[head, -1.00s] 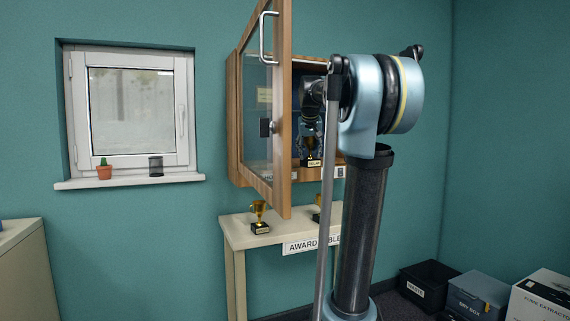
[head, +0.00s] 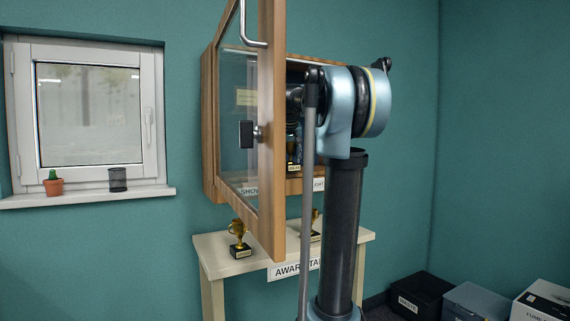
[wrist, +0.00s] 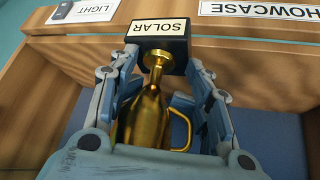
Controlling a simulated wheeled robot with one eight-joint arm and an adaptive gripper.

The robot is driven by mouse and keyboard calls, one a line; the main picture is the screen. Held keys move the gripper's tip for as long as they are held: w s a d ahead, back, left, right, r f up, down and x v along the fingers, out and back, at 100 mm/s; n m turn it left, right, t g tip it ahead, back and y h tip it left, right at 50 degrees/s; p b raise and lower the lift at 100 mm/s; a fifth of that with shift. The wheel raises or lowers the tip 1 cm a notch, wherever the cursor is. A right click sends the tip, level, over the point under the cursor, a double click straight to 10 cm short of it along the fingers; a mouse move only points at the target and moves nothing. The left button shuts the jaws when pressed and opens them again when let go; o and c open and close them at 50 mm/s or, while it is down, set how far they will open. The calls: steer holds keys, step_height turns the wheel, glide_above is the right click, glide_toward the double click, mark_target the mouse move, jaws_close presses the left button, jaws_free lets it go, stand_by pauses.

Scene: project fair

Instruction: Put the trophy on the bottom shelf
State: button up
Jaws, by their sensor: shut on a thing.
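A gold trophy (wrist: 146,118) with a black base labelled SOLAR (wrist: 160,40) is between the fingers of my gripper (wrist: 160,66) in the wrist view, which are shut on it. In the head view only a sliver of a trophy (head: 293,167) shows inside the wooden showcase (head: 209,130), between the open door and my arm. My gripper is mostly hidden there. The showcase's lower front board (wrist: 265,48) shows beside the trophy base in the wrist view. Whether the base touches any shelf cannot be told.
The glass door (head: 270,150) stands open toward me, close to my arm's left side. Below, the award table (head: 222,262) bears a gold trophy (head: 239,240) and another (head: 314,225) partly behind my arm. Boxes (head: 470,303) stand on the floor at right.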

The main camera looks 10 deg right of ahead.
steer(key=w, duration=0.3)
steer(key=w+d, duration=0.1)
steer(key=w, duration=0.7)
steer(key=shift+d, duration=0.35)
steer(key=w, duration=0.3)
steer(key=shift+d, duration=0.25)
steer(key=shift+f, duration=0.75)
steer(key=o, duration=1.6)
